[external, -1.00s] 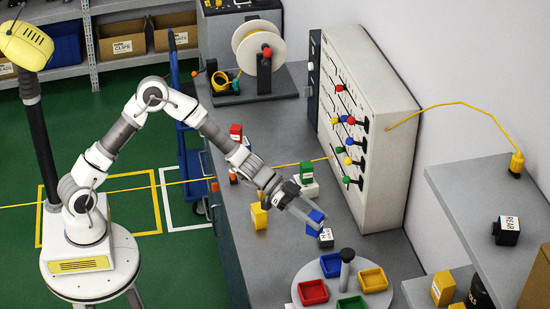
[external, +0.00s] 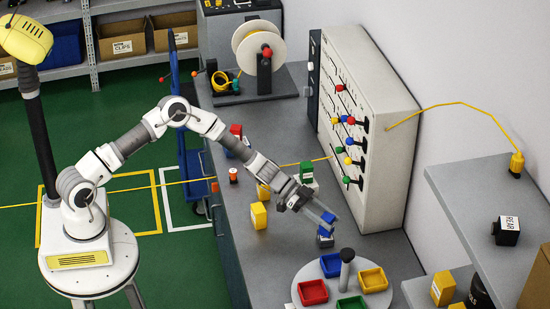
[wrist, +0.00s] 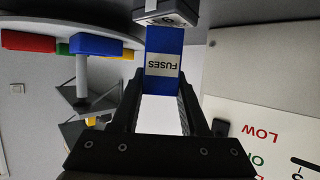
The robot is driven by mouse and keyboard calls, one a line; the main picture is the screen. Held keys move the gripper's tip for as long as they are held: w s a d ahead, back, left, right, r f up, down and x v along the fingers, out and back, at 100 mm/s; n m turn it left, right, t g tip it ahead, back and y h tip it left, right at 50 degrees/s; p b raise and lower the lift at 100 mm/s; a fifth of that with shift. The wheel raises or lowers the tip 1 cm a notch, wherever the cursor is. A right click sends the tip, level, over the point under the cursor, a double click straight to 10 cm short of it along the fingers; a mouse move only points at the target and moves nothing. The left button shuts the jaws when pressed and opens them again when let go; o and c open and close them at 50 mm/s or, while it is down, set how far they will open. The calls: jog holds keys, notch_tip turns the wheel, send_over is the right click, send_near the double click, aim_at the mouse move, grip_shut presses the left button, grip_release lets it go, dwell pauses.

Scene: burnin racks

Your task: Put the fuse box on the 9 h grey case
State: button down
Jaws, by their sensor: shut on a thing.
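The fuse box (external: 326,231) is a small blue box. In the wrist view, its white FUSES label (wrist: 163,66) shows upside down. My gripper (external: 327,220) is shut on it and reaches down from the upper left. The grey case (external: 326,242) stands on the bench directly under the fuse box. Part of the case (wrist: 166,14) shows at the top of the wrist view, against the far end of the box. The two look in contact or nearly so. Most of the case is hidden, and its marking is not readable now.
A round turntable (external: 303,274) with coloured bins stands just in front. A tall switch panel (external: 382,185) is close on the right. A green block (external: 306,168) on a pale case and yellow boxes (external: 259,216) stand to the left. The bench between is clear.

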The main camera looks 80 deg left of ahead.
jog(key=shift+f, duration=0.2)
jog(key=shift+f, duration=0.15)
jog(key=shift+c, duration=2.1)
grip_release()
